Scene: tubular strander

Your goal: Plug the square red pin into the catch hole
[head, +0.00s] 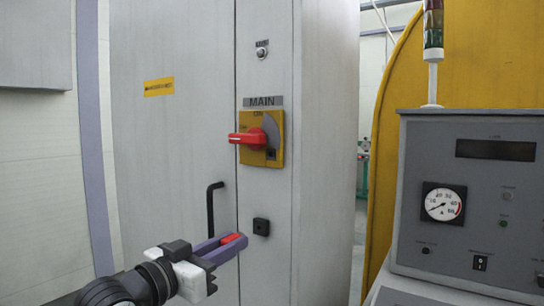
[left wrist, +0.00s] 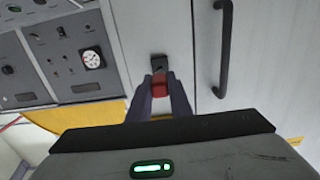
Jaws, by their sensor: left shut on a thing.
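My left gripper (head: 238,241) comes in from the lower left with its purple fingers shut on the red pin (head: 231,238). In the left wrist view the pin (left wrist: 159,89) sits between the two fingertips (left wrist: 159,84). The black square catch (head: 261,227) is on the cabinet's narrow front strip, just right of and above the fingertips. In the left wrist view the catch (left wrist: 159,63) is straight beyond the pin. The pin's front end and the hole are not clear, so I cannot tell whether they touch. My right gripper is not in view.
A black door handle (head: 210,208) stands out from the cabinet left of the catch. A red MAIN switch (head: 248,138) on a yellow plate is above it. A grey control console (head: 470,200) with a gauge stands to the right.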

